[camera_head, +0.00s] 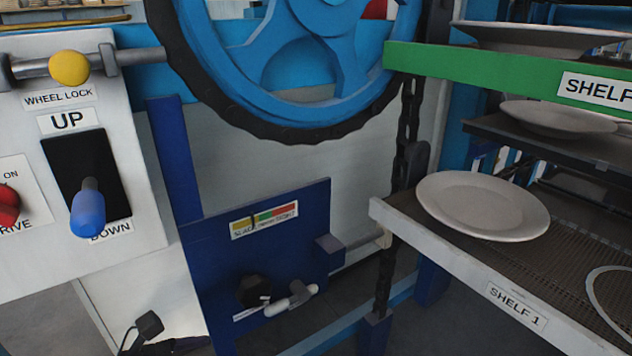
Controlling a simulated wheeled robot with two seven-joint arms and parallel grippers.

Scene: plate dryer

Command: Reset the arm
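A dark jointed part at the bottom left edge looks like the tip of my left gripper (146,330). It is low, in front of the pale panel below the control box, and mostly cut off by the frame. I cannot tell whether it is open or shut, and I see nothing held in it. My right gripper is not in view.
A control panel (150,215) at left carries a blue lever (88,210), red knob (8,205) and yellow knob (69,68). A blue wheel (300,90) hangs above a blue box (300,220). Shelf 1 (440,250) holds a plate (482,205); more plates sit higher.

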